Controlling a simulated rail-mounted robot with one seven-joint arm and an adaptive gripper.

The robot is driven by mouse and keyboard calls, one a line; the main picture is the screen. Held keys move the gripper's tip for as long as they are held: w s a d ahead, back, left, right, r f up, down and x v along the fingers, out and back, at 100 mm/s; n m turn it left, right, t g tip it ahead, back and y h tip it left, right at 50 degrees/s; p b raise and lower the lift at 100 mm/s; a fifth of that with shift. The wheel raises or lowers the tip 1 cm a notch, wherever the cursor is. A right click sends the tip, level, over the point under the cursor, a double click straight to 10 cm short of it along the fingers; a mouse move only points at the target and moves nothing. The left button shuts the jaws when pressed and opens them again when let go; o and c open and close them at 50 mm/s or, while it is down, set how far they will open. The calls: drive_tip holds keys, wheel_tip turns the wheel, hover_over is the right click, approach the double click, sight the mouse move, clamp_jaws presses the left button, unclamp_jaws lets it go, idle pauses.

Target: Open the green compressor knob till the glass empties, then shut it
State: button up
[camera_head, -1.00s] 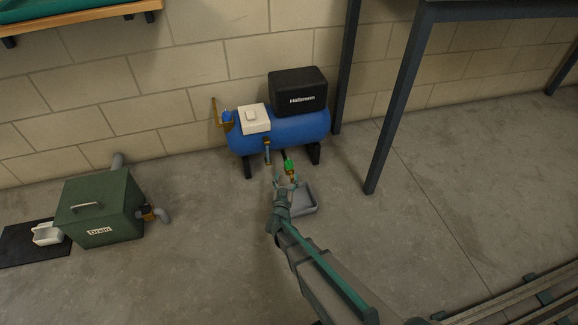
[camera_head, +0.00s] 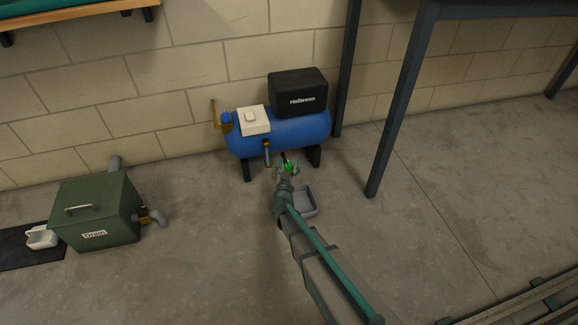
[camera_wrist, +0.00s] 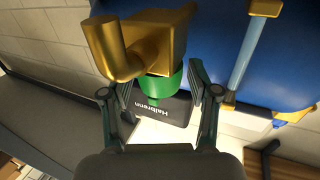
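The blue compressor (camera_head: 290,132) stands against the wall. Its green knob (camera_head: 288,167) sits low at the front on a brass valve (camera_wrist: 150,40). A slim bluish glass (camera_head: 268,157) hangs left of the knob and also shows in the wrist view (camera_wrist: 247,52); I cannot make out its level. My gripper (camera_head: 287,172) is at the knob. In the wrist view my gripper (camera_wrist: 155,82) is open, with one finger on each side of the green knob (camera_wrist: 162,84) and gaps visible between fingers and knob.
A grey tray (camera_head: 311,203) lies on the floor below the valve. A green box marked Drain (camera_head: 95,212) stands at the left, with a white cup (camera_head: 41,237) beside it. Dark table legs (camera_head: 398,115) rise to the right. Floor between is clear.

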drive_tip(key=c, duration=0.9)
drive_tip(key=shift+c, duration=0.2)
